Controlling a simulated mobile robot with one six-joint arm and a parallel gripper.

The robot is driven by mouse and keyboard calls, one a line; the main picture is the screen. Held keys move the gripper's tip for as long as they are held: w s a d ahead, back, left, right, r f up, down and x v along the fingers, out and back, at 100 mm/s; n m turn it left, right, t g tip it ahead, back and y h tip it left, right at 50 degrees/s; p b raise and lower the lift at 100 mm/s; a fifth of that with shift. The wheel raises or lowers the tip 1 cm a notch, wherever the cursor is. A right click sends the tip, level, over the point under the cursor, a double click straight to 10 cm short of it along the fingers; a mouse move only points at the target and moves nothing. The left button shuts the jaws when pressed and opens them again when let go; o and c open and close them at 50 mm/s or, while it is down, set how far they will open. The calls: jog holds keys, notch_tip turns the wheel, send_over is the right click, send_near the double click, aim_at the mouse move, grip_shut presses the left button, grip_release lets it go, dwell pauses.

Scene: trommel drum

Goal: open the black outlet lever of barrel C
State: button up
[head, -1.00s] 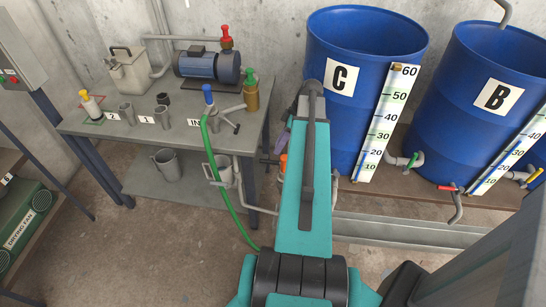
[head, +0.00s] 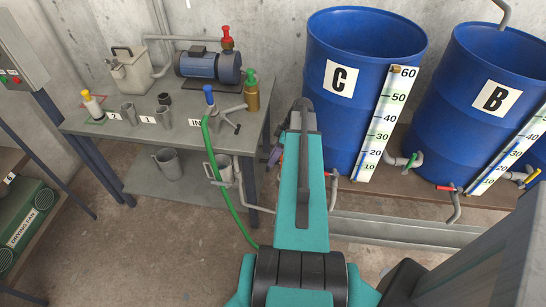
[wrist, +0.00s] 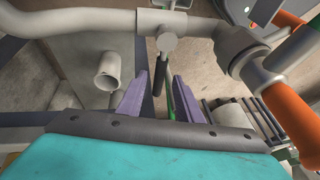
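Barrel C (head: 335,125) is a blue drum with a white C label, right of my arm in the head view. In the wrist view, a black lever (wrist: 159,78) hangs down from a grey valve fitting (wrist: 168,43) on a pipe. My gripper (wrist: 160,80) is open, its two purple fingers on either side of the lever's lower part. I see no clear contact, and cannot tell how deep the lever sits between them. In the head view, my arm hides the lever and most of the gripper; a purple fingertip (head: 275,155) shows left of the arm.
A grey pipe (wrist: 65,25) crosses above the fingers in the wrist view. A large orange handle (wrist: 290,105) stands close at right. A grey open-ended cylinder (wrist: 108,72) is at left. In the head view, a workbench (head: 90,127) stands left and barrel B (head: 455,115) right.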

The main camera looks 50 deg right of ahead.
jog(key=shift+f, duration=0.2)
jog(key=shift+a, duration=0.1)
grip_shut()
jog(key=shift+a, duration=0.15)
